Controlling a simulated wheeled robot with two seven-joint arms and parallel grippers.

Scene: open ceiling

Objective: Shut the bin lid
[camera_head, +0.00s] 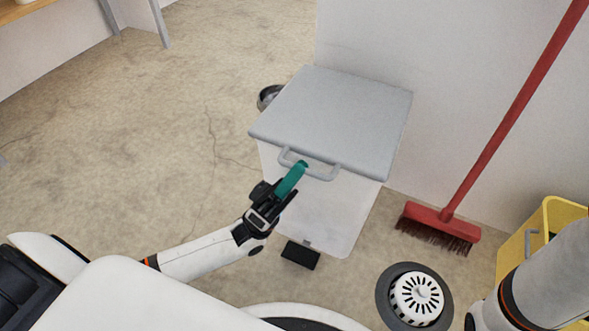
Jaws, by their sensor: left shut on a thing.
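The bin (318,215) is a pale, box-shaped container standing against the wall. Its grey lid (335,112) lies over the top and looks down, though any thin gap under its edge is hard to tell. A grey bar handle (320,175) sticks out from the lid's front edge. A black pedal (300,255) is at the bin's foot. My left gripper (280,193) is in front of the bin, just below the handle. It is shut on a teal bar-shaped thing (291,180), whose far end overlaps the handle; whether they touch is unclear. My right gripper is out of view.
A red broom (440,215) leans on the wall right of the bin. A yellow container (520,245) stands at the right edge. A dark-ringed white slotted disc (417,298) is at the bottom. A dark round bowl-like thing (268,97) is behind the bin. Floor at left is clear.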

